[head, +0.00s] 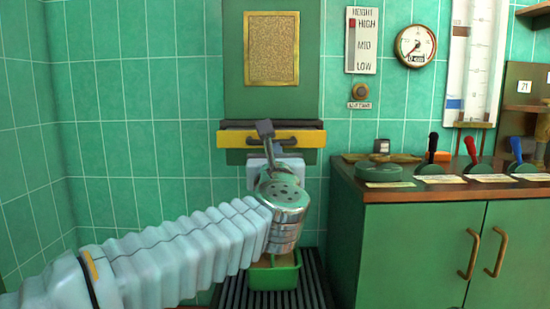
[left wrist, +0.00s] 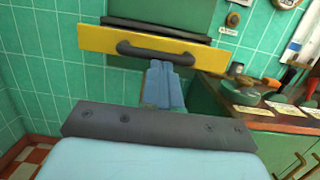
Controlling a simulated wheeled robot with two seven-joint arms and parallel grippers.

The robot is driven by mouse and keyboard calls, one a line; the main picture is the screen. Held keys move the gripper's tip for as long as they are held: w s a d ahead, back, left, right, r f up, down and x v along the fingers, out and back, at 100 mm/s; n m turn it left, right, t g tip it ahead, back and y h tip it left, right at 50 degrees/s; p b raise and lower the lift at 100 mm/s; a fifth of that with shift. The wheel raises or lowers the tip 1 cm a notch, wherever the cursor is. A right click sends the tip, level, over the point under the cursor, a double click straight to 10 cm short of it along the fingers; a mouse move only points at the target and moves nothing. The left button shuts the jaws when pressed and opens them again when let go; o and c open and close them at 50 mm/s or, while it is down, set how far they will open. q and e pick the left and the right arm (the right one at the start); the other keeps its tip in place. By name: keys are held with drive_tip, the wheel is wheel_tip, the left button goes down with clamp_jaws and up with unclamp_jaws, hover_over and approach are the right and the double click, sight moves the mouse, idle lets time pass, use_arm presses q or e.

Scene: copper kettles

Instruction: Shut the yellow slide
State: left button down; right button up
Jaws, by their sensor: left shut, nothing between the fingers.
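The yellow slide (head: 228,139) is a wide flat front with a dark bar handle (head: 289,142). It sits below a green panel, standing out in front of a dark ledge. My left gripper (head: 265,129) overlaps the left part of the handle in the head view. In the left wrist view, the closed fingers (left wrist: 164,69) point at the slide (left wrist: 98,38), just below and right of its handle (left wrist: 152,52). They are shut with nothing between them. I cannot tell whether the tips touch the slide. My right gripper is out of view.
A green bin (head: 285,277) stands below on a dark slatted grate (head: 315,285). A green cabinet (head: 400,240) with several coloured levers is on the right. A gauge (head: 415,46) and a height scale (head: 361,40) hang on the tiled wall.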

use_arm(q)
drive_tip(key=shift+w+r, duration=0.2)
drive_tip(key=shift+w, duration=0.8)
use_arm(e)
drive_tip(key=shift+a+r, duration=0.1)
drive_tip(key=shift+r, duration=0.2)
use_arm(q)
drive_tip(key=w+p, duration=0.3)
drive_tip(key=w, duration=0.9)
drive_tip(key=shift+r+p, duration=0.15)
drive_tip(key=shift+p, duration=0.2)
drive_tip(key=shift+a, duration=0.1)
drive_tip(key=shift+r, duration=0.15)
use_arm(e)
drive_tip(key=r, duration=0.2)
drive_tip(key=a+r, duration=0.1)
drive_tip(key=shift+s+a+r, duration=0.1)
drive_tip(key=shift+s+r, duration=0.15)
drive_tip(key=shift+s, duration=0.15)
